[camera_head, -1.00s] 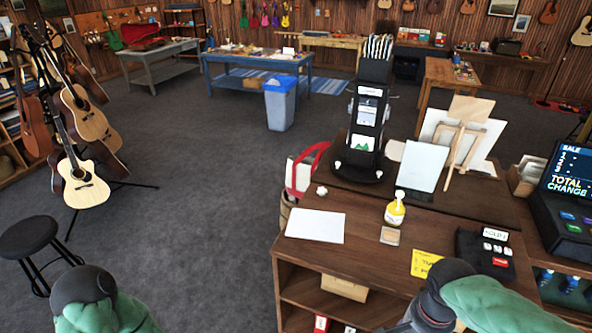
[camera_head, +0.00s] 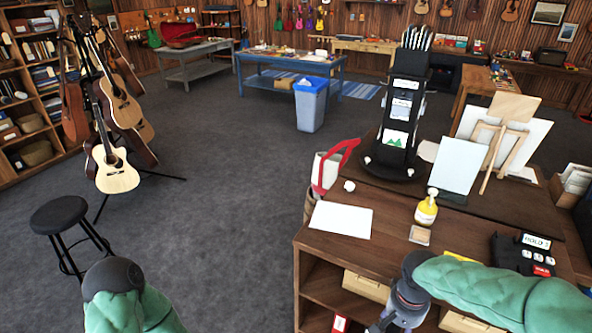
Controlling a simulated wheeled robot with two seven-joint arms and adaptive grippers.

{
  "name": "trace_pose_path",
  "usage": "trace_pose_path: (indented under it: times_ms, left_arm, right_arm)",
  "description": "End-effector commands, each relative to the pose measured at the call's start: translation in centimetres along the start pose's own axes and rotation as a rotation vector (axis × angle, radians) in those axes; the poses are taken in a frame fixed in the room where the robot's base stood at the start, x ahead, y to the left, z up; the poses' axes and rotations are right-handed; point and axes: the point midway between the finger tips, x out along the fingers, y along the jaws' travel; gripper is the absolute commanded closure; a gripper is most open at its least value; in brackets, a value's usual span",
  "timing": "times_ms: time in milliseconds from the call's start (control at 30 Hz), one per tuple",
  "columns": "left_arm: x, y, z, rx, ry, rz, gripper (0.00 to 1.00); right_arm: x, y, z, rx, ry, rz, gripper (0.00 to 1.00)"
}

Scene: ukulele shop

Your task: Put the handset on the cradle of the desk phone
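The desk phone (camera_head: 525,254) is a black unit with a "HOLD" label, pale keys and a red key, at the right of the wooden counter. My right forearm covers its lower part. I cannot make out a separate handset or whether anything rests on the cradle. My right arm reaches in from the lower right across the counter's front. Its grey wrist end points down at the bottom edge, and its fingers cannot be made out. My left arm shows only a dark joint and green sleeve at the lower left; its gripper is outside the view.
The counter (camera_head: 345,245) holds a white sheet (camera_head: 341,220), a yellow bottle (camera_head: 426,208), a black display tower (camera_head: 400,115) and a small easel (camera_head: 495,145). A red-handled bag (camera_head: 327,170) is beside it. A stool (camera_head: 60,215) and guitars stand left; floor between is clear.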

Motion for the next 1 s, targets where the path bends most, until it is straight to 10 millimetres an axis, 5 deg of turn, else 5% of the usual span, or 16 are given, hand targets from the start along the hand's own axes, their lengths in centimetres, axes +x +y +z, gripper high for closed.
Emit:
trace_pose_path:
  times_ms: [33,300,500,700,1000]
  left_arm:
    - [1.2,-0.4,0.0,0.000,0.000,0.000,0.60]
    - [4.5,-1.6,-0.1,0.000,-0.001,0.000,0.60]
    - [6.1,-2.2,-0.2,0.000,-0.001,0.000,0.60]
    - [6.7,-2.4,-0.2,0.000,0.000,0.000,0.60]
    - [6.6,-2.4,-0.2,0.000,0.000,0.000,0.60]
  right_arm:
    - [2.2,-1.1,-0.6,-0.046,-0.004,0.002,0.94]
    - [10.2,-6.8,-3.0,-0.289,-0.005,-0.004,0.94]
    - [14.9,-10.1,-3.7,-0.425,-0.004,-0.010,0.94]
    - [16.9,-11.6,-3.9,-0.487,-0.002,-0.014,0.94]
    - [17.0,-11.8,-3.9,-0.494,-0.001,-0.015,0.94]
